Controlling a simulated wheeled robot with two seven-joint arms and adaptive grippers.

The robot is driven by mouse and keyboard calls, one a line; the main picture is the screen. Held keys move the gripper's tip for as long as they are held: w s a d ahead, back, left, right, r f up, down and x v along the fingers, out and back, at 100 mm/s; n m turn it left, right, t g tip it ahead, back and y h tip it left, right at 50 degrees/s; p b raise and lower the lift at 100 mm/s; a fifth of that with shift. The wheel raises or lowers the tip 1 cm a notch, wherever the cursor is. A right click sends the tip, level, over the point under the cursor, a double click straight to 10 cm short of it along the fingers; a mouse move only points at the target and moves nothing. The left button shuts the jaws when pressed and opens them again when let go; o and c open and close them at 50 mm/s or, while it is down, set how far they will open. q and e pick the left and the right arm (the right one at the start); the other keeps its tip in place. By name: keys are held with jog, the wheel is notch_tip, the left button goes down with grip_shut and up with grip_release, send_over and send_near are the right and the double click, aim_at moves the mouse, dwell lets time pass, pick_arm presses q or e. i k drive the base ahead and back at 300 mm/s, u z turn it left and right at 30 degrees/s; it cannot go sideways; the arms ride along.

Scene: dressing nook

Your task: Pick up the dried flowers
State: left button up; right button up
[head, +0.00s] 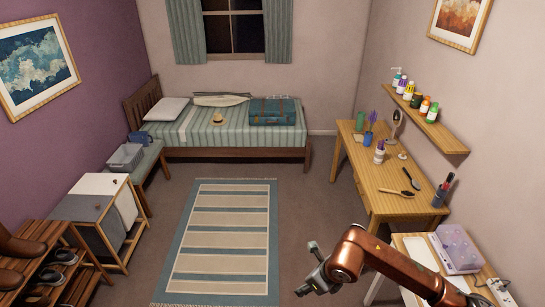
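My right gripper (308,269) is in front of the rug's near right corner, low in the picture and far from the flowers. Its two fingers look spread apart with nothing between them. My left gripper is not in view.
A shelf of bottles (431,120) hangs above. The striped rug (222,240) is clear.

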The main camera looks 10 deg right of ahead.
aim_at(372, 118)
jog(key=z, duration=0.15)
jog(key=i, duration=1.95)
jog(key=z, duration=0.55)
jog(key=i, duration=2.05)
jog(key=z, duration=0.6)
jog(key=i, duration=1.55)
jog(key=z, duration=0.2)
